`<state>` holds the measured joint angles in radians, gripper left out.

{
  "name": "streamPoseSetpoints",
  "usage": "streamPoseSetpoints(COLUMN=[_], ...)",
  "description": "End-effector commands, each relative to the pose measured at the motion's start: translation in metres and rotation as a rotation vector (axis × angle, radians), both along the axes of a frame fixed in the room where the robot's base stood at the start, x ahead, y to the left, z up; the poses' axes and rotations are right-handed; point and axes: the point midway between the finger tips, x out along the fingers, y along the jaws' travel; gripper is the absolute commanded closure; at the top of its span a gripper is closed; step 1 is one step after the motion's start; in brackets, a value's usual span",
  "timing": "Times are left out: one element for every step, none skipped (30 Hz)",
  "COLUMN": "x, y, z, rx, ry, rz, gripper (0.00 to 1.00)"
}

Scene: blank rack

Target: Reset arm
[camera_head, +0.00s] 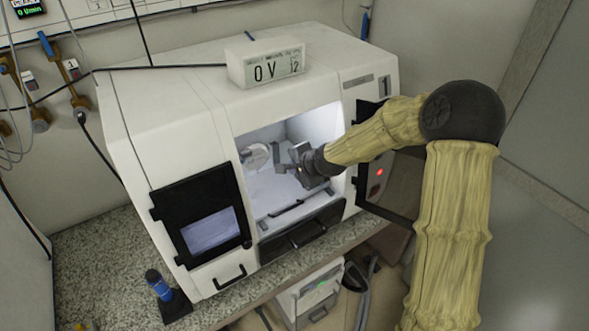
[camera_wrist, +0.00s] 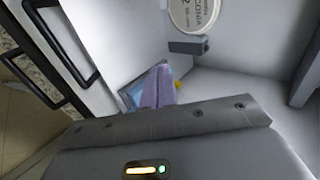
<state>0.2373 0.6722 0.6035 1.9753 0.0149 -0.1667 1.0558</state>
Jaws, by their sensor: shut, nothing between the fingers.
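My arm, in a yellowish sleeve, reaches in from the right in the head view. My gripper (camera_head: 293,162) is inside the lit chamber of a white machine (camera_head: 185,130), through its open front. It is shut and holds nothing. The grey gripper body (camera_wrist: 180,130) fills the lower part of the wrist view. A lilac shape (camera_wrist: 157,88) shows just beyond it, with a blue patch beside it; I cannot tell what it is. A round white disc (camera_head: 258,156) stands at the chamber's back left, near my gripper; it shows partly in the wrist view (camera_wrist: 192,14).
The open black door (camera_head: 393,187) is close to my forearm on the right. A black-framed window door (camera_head: 203,215) covers the machine's left front. A dark handle (camera_head: 306,234) sits below the opening. A white display box (camera_head: 265,65) stands on top.

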Motion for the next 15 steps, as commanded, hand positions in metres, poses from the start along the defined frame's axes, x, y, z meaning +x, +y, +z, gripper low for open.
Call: streamPoseSetpoints(x=[0.000,0.000,0.000,0.001,0.001,0.002,0.002,0.002,0.002,0.003,0.003,0.002,0.001,-0.002,-0.006], y=[0.000,0.000,-0.001,-0.002,-0.004,-0.006,-0.007,-0.008,-0.009,-0.009,-0.009,-0.009,-0.009,-0.009,-0.010], z=[0.000,0.000,0.000,0.000,0.000,0.000,0.000,0.000,0.000,0.000,0.000,0.000,0.000,0.000,0.000], rx=[0.000,0.000,0.000,0.000,0.000,0.000,0.000,0.000,0.000,0.000,0.000,-0.004,-0.010,-0.020,-0.042], ry=[0.001,0.001,0.001,0.001,0.001,0.001,0.001,0.001,0.001,0.002,0.001,0.001,0.001,0.001,0.001], rz=[0.001,0.001,-0.001,-0.004,-0.005,-0.009,-0.011,-0.013,-0.014,-0.015,-0.014,-0.011,-0.007,0.001,0.018], gripper=[1.00,1.00,1.00,1.00,1.00,1.00,1.00,1.00,1.00,1.00,1.00,1.00,1.00,1.00,1.00])
